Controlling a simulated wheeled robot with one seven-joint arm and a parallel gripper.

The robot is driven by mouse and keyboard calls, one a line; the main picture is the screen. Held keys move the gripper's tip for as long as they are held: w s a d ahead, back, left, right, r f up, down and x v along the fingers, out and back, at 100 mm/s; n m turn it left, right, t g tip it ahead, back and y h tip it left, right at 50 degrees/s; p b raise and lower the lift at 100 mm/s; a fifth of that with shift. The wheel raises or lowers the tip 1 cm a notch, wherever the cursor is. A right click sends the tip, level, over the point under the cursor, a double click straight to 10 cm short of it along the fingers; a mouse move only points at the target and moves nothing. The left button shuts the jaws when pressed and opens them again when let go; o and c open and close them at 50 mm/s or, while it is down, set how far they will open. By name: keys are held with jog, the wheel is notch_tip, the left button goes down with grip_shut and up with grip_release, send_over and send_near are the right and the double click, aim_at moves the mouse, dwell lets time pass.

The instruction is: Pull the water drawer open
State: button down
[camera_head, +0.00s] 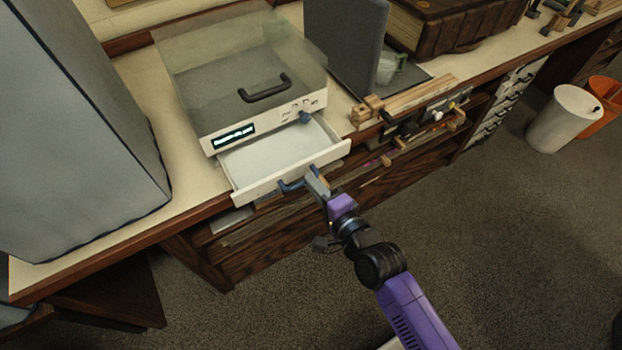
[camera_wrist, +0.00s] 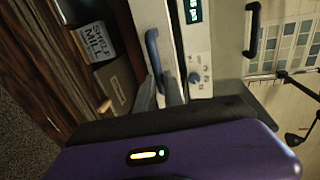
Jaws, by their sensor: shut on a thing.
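The water drawer (camera_head: 240,192) is a shallow white tray sticking out from under a white unit (camera_head: 208,144) with a lit display and a clear lid. Its inside shows a pale, flat surface. A blue bar handle (camera_head: 290,187) is on its front and also shows in the wrist view (camera_wrist: 152,48). My gripper (camera_head: 312,182) is at the drawer front and shut on the handle. In the wrist view my gripper's fingers (camera_wrist: 160,92) meet the handle's lower end and partly hide it.
A large grey box (camera_head: 75,130) stands left on the bench. A wooden rack of tools (camera_head: 400,110) lies right of the unit. Below the bench edge are wooden shelves; the wrist view shows boxes there (camera_wrist: 93,42).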

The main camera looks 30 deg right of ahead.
jog(key=c, duration=1.5)
grip_release()
jog(key=shift+o, duration=0.2)
jog(key=v, duration=0.7)
jog(key=shift+s+b, duration=0.35)
jog(key=shift+s, duration=0.05)
